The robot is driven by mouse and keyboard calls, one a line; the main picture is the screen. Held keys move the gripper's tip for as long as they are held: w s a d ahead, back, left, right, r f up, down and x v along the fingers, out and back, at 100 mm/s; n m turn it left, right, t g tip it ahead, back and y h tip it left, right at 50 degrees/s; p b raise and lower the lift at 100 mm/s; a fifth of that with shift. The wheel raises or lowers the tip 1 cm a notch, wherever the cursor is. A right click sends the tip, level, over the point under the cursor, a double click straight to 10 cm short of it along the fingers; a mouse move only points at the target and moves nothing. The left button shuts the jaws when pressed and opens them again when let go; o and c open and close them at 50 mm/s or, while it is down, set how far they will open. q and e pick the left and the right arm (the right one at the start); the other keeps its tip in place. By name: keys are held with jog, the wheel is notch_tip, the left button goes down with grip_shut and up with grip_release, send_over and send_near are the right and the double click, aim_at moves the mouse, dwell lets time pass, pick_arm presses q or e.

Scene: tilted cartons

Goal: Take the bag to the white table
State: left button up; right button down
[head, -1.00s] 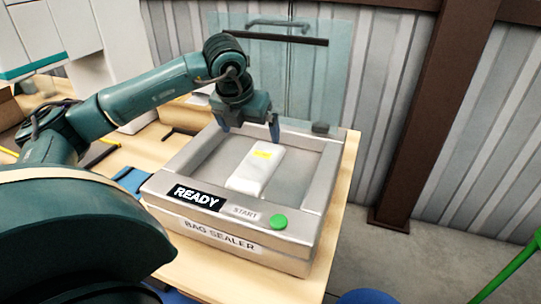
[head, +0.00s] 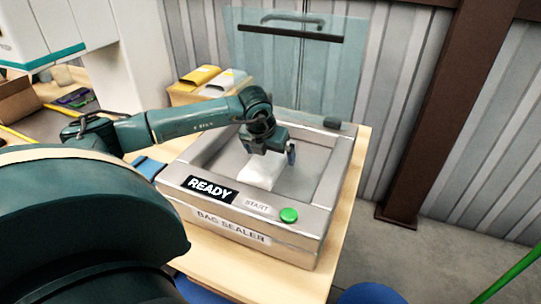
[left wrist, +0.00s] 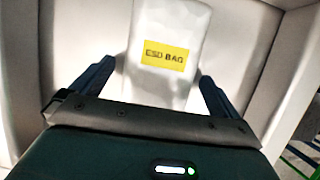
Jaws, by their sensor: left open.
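The white bag (head: 261,176) lies in the recessed chamber of the grey bag sealer (head: 318,190), whose display reads READY. In the left wrist view, the bag (left wrist: 168,27) has a yellow label reading ESD BAG. My left gripper (head: 269,154) is open, down in the chamber over the bag and hiding part of it. In the left wrist view, the gripper's fingers (left wrist: 155,88) stand on either side of the bag's near part. Whether they touch it is unclear. My right gripper is not in view. I cannot pick out a white table.
The sealer's clear lid (head: 295,75) stands raised at the back. A green button (head: 289,215) is on its front rim. Behind on the left are a yellow-topped bin (head: 199,76) and a cardboard box (head: 17,101). Open floor (head: 440,255) lies to the right.

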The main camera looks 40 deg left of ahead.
pick_arm(q)
jog(key=shift+c, duration=0.3)
jog(key=c, duration=0.9)
